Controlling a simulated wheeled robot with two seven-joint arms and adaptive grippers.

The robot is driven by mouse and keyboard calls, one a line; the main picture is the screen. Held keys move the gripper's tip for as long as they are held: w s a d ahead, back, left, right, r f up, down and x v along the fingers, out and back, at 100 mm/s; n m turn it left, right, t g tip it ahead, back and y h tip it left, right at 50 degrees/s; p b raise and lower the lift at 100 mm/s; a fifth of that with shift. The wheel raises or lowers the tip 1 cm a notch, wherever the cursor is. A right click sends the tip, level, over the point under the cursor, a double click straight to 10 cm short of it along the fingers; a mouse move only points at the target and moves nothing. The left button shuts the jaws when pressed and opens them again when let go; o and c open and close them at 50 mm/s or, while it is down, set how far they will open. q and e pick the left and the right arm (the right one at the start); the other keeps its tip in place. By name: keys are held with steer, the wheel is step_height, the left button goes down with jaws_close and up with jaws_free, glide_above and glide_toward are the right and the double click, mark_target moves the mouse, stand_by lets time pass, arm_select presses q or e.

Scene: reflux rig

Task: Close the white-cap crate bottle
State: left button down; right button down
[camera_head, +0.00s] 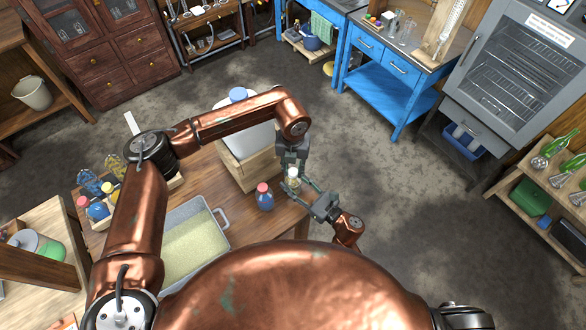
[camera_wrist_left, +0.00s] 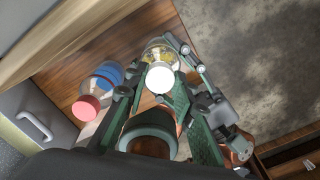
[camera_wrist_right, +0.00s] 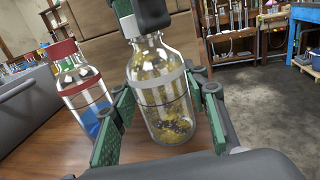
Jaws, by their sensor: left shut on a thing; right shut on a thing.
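The white-cap bottle (camera_head: 293,183) is clear glass with yellowish bits inside, upright near the wooden table's right edge. In the right wrist view the bottle (camera_wrist_right: 160,95) stands between the fingers of my right gripper (camera_wrist_right: 165,125), which is shut on its body. My left gripper (camera_head: 292,168) points down from above and is shut on the white cap (camera_wrist_left: 160,77) at the bottle's mouth.
A red-capped bottle with blue liquid (camera_head: 265,197) stands close by on the left. A wooden crate (camera_head: 250,172) with a large blue-capped container is behind. A grey tub (camera_head: 222,218) of pale granules stands left. Open floor lies right.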

arm_select(q)
steer(key=m, duration=1.1)
steer(key=shift+m, duration=0.3)
steer(key=c, duration=1.6)
jaws_free()
steer(key=shift+r, duration=2.25)
steer(key=shift+c, duration=0.3)
